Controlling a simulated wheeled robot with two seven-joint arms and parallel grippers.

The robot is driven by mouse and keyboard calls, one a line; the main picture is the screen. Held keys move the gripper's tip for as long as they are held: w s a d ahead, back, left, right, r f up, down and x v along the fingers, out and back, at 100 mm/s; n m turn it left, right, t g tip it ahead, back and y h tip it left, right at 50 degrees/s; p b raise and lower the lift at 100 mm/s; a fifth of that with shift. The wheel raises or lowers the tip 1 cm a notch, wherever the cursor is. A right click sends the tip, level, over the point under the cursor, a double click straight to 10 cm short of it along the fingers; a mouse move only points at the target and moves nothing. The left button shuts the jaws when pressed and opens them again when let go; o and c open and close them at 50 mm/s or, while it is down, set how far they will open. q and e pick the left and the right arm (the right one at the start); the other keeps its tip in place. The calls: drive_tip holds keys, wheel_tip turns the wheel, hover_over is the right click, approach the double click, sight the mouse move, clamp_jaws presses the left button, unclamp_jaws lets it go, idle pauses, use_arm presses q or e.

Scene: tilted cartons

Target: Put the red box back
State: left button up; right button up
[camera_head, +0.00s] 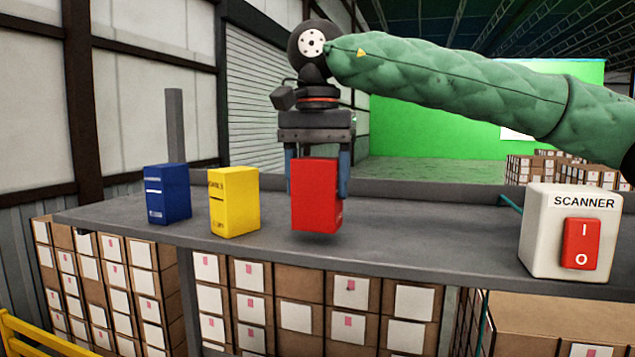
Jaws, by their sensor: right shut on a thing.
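The red box (315,196) is upright in the middle of the view, over the grey shelf (420,225). My right gripper (317,172) comes down from above, its arm entering from the right, and is shut on the red box with one finger at each side. A dark shadow lies under the box, and its lower edge looks slightly above the shelf surface. My left gripper is not in view.
A yellow box (234,202) and a blue box (167,193) stand left of the red box. A white scanner (571,232) with a red switch stands at the right. The shelf between red box and scanner is clear. Stacked cartons (300,300) fill the space below.

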drive_tip(key=shift+s+f+p, duration=0.3)
drive_tip(key=shift+f+p, duration=0.2)
drive_tip(key=shift+f, duration=0.4)
drive_tip(key=shift+w+f, duration=0.2)
drive_tip(key=shift+s+f, duration=0.1)
drive_tip(key=shift+f, duration=0.05)
drive_tip(key=o, duration=1.1)
drive_tip(key=shift+c, duration=0.2)
wheel_tip(320, 180, up, 12)
drive_tip(key=shift+r, duration=0.25)
